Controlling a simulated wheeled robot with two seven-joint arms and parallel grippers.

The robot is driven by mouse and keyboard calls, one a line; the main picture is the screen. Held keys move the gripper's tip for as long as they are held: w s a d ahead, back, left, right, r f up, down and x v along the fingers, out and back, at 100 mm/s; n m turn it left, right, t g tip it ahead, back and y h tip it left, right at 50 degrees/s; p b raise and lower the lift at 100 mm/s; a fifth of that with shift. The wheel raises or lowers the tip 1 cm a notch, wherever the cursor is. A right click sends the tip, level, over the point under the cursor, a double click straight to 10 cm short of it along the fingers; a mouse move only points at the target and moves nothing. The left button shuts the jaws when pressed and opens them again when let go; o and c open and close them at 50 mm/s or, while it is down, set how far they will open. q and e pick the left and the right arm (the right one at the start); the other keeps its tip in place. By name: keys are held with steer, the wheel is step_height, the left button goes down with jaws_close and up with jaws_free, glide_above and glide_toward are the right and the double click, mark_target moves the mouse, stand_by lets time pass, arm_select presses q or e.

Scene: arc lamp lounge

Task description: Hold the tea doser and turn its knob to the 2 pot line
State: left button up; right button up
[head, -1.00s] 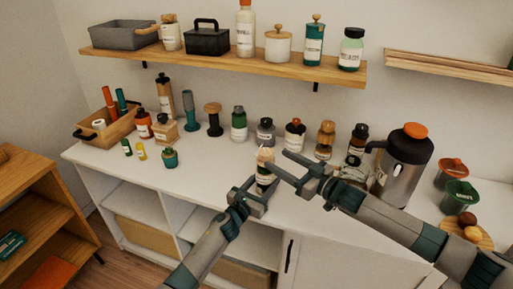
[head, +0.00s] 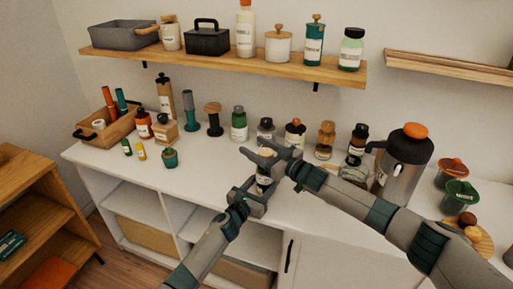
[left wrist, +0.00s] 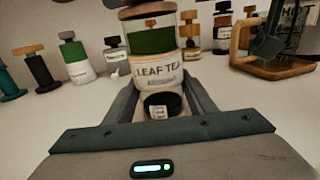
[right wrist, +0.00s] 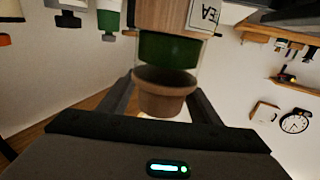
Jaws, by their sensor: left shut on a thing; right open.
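The tea doser (head: 264,180) is held above the front of the counter by my left gripper (head: 255,188). In the left wrist view the doser (left wrist: 157,67), labelled LEAF TEA, stands between the fingers. It has a green band, a wooden top and a black part with a small white tag low in front. My right gripper (head: 264,152) is open at the doser's top end. In the right wrist view the brown knob (right wrist: 163,95) lies between its fingers, with the green band beyond it. I cannot make out the 2 pot line.
A row of jars and bottles, including a green-labelled jar (head: 239,125), stands along the back of the white counter (head: 205,175). A steel flask (head: 402,170) with an orange lid stands at right. A wooden tray (head: 110,137) is at left. The counter's left front is mostly clear.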

steer(key=c, duration=1.1)
steer(key=shift+o, duration=0.2)
steer(key=shift+a+m+t+h, duration=0.2)
steer(key=shift+m+t+h, duration=0.5)
steer(key=shift+w+d+r+m+t+h, duration=0.1)
steer(key=shift+w+d+m+t+h, duration=0.2)
steer(key=shift+m+t+h, duration=0.65)
steer(key=shift+w+d+r+m+t+h, duration=0.1)
steer(key=shift+d+m+t+h, duration=0.45)
steer(key=shift+h, duration=0.85)
steer(key=shift+w+d+r+m+t+h, duration=0.15)
steer(key=shift+m+t+h, duration=0.35)
steer(key=shift+m+h, duration=0.6)
steer(key=shift+w+d+f, duration=0.1)
steer(key=shift+f, duration=0.05)
steer(key=o, duration=1.1)
steer(key=shift+f, duration=0.1)
steer(key=shift+c, duration=0.2)
